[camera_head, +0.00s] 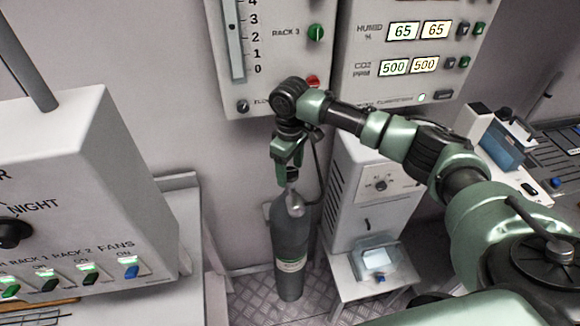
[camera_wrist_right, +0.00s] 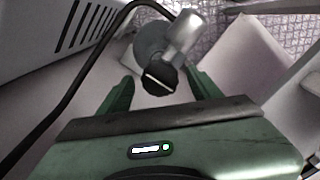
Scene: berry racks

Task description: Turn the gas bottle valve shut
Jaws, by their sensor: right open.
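The grey gas bottle (camera_head: 291,240) stands upright on the floor against the back wall, with a pale label band on its body. Its valve (camera_wrist_right: 160,78) shows in the right wrist view as a dark round knob with a white line across it, beside a light grey metal fitting (camera_wrist_right: 185,35). My right gripper (camera_head: 290,180) is above the bottle top, pointing down. In the wrist view its two green fingers are open, one to each side of the knob, with gaps between. In the head view the gripper largely hides the valve. My left gripper is not in view.
A white cabinet with vents (camera_head: 372,190) stands right of the bottle, with a low white stand (camera_head: 345,285) before it. A dark hose (camera_wrist_right: 75,80) curves past the gripper. Wall panels (camera_head: 414,60) hang behind, and a switch box (camera_head: 80,190) is at left.

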